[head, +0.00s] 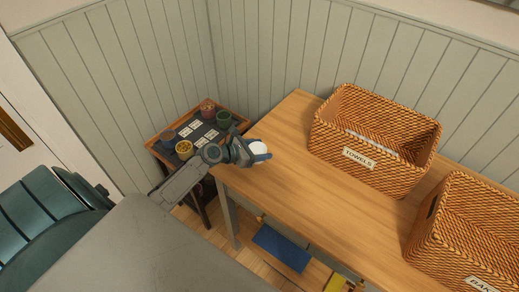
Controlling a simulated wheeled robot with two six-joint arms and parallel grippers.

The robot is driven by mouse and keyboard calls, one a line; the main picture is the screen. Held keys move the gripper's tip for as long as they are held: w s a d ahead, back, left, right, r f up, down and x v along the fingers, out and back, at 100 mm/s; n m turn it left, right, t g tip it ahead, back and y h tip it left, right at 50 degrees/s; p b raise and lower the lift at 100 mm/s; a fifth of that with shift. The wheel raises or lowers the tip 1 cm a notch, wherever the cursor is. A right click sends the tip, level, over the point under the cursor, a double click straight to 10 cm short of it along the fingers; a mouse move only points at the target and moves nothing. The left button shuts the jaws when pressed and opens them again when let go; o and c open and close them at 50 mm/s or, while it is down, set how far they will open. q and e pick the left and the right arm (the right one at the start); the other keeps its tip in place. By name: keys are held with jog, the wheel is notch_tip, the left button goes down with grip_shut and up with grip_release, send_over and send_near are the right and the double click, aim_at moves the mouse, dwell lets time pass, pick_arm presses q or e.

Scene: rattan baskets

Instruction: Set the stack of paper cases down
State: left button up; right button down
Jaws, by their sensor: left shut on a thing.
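My left gripper (260,157) is shut on the white stack of paper cases (259,146). It holds the stack at the left end of the wooden table (285,183), over or just beside the table's corner. The gripper covers part of the stack, and I cannot tell whether the stack touches the table top. My right gripper is not in view.
A rattan basket labelled TOWELS (400,168) stands at the back of the table. A second rattan basket (437,226) stands nearer at the right. Bare table top lies between stack and baskets. A small side table (158,153) with several pots and cards stands in the corner.

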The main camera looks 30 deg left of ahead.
pick_arm(q)
jog(key=shift+d+f, duration=0.1)
jog(key=shift+f, duration=0.1)
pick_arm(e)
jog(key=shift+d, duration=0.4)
pick_arm(q)
jog(key=o, duration=1)
jog(key=shift+c, duration=0.2)
jog(key=shift+r, duration=0.1)
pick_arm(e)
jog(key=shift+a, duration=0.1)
pick_arm(q)
jog(key=shift+s+a, duration=0.25)
jog(key=shift+s, duration=0.1)
jog(key=b+v, duration=0.1)
jog(key=v, duration=0.8)
jog(key=shift+s+a+r+b, duration=0.15)
jog(key=shift+s+b, duration=0.05)
jog(key=shift+b, duration=0.2)
jog(key=shift+s+a+r, duration=0.2)
jog(key=shift+s+r, duration=0.1)
jog(key=shift+s, duration=0.15)
jog(key=shift+s+a+r, duration=0.1)
jog(key=shift+s+r, duration=0.05)
jog(key=shift+s, duration=0.05)
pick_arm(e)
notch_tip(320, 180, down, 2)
